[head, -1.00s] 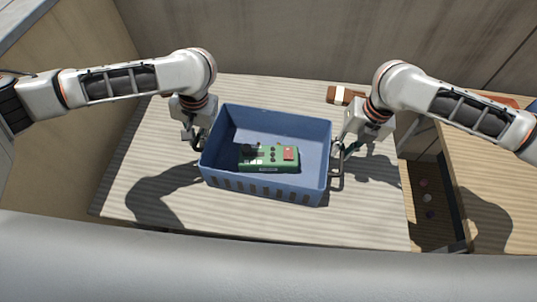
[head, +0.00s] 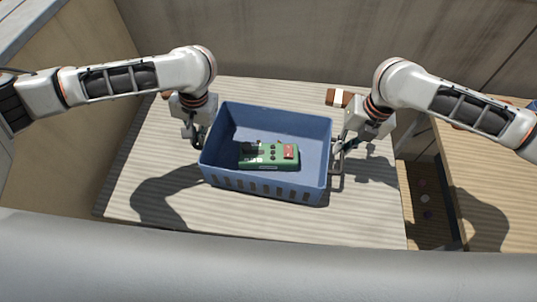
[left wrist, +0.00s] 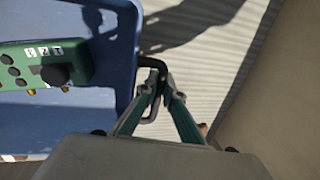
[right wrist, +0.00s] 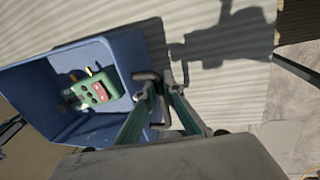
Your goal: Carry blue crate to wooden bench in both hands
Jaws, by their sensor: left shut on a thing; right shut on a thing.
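The blue crate (head: 265,188) is upright between my two grippers, over a pale striped wooden top (head: 150,200). A green device with dark knobs and a red patch (head: 268,155) lies inside it. My left gripper (head: 196,140) is shut on the dark handle at the crate's left side; the handle shows between the fingertips in the left wrist view (left wrist: 160,78). My right gripper (head: 338,150) is shut on the handle at the right side, also seen in the right wrist view (right wrist: 165,85). The gap under the crate is hidden.
A brown block with a pale band (head: 340,97) lies at the back of the top. Another wooden surface (head: 490,175) stands at the right, beyond a dark recess (head: 430,200) with small items. A wall (head: 270,40) closes the back.

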